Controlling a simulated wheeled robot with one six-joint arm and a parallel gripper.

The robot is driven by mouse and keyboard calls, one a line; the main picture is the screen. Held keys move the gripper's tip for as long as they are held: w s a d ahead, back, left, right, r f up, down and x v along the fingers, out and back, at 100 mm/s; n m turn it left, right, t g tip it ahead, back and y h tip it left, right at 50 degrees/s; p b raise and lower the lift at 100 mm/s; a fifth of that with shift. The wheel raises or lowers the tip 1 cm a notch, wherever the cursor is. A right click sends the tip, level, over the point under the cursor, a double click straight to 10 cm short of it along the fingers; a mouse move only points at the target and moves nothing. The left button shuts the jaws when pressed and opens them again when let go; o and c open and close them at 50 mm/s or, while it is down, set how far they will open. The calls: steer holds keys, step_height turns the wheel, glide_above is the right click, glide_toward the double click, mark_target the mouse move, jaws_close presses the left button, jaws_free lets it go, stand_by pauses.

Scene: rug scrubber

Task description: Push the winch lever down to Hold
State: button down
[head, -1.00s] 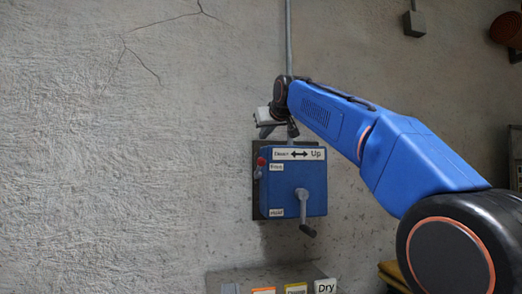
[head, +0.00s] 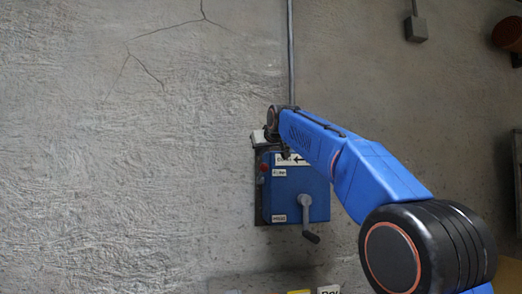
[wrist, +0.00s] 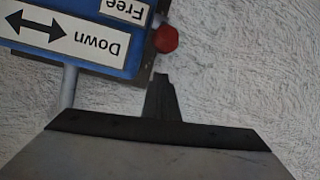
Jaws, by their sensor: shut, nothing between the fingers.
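The blue winch box (head: 318,185) is on the wall, partly covered by my arm in the head view. Its lever has a red knob (head: 263,168) at the box's left side, level with the upper "Free" label (head: 279,173). The "Hold" label (head: 279,218) is lower down. In the wrist view, which is upside down, the red knob (wrist: 165,39) is beside "Free". My gripper (wrist: 161,76) is shut and empty, its tips close to the knob with a small visible gap. In the head view the gripper is mostly hidden by my arm, above the box.
A grey crank handle (head: 306,203) sticks out from the box front. A grey conduit (head: 291,55) runs up the wall above the box. The wall left of the box is clear. Labelled things show at the bottom edge, including a yellow label (head: 299,291).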

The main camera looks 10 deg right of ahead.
mark_target(263, 165)
steer(key=shift+s+d+f, duration=0.15)
steer(key=shift+s+f, duration=0.25)
steer(key=shift+f, duration=0.25)
steer(key=shift+s+d+f, duration=0.1)
steer(key=shift+s+f, duration=0.3)
steer(key=shift+f, duration=0.2)
steer(key=shift+s, duration=0.1)
